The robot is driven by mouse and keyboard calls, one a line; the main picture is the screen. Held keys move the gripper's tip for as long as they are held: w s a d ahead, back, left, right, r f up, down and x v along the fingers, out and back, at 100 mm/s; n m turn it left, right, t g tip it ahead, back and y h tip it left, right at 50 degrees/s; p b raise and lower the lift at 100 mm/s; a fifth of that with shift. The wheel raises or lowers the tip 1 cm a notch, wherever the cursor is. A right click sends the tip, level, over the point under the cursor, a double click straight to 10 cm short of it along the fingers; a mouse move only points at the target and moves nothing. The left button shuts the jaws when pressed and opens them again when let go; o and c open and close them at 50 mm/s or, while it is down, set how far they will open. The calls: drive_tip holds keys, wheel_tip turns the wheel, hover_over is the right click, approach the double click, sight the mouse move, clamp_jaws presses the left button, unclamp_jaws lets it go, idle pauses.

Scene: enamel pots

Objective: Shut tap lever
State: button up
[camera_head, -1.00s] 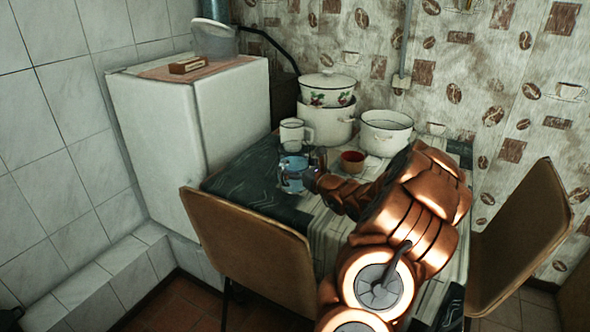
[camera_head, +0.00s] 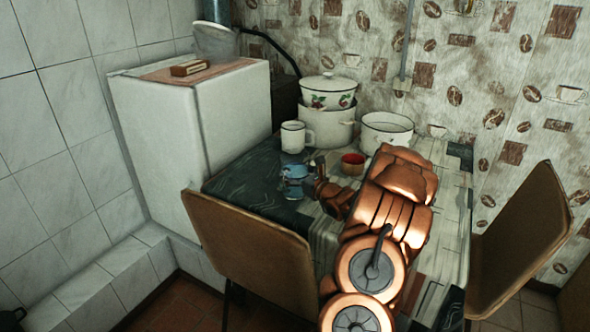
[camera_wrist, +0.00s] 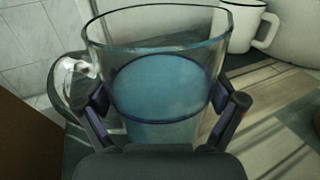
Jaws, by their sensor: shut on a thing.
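No tap or lever shows in either view. My gripper (camera_wrist: 161,98) is shut on a clear glass mug (camera_wrist: 158,32) with blue in its lower part. One finger presses on each side of the glass, and the mug's handle is at the left in the wrist view. In the head view the glass mug (camera_head: 293,178) is upright at the table's left part, with my gripper (camera_head: 311,176) at its right side. I cannot tell whether its base touches the table.
A white mug (camera_head: 294,137) stands just behind. A red-inside cup (camera_head: 352,163), a wide white pot (camera_head: 386,133) and stacked pots (camera_head: 327,122) are at the back. A white fridge (camera_head: 190,120) is left of the table. Chairs (camera_head: 250,248) stand at the left front and right (camera_head: 522,232).

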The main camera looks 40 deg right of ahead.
idle(0.3)
drive_tip(key=o, duration=1.3)
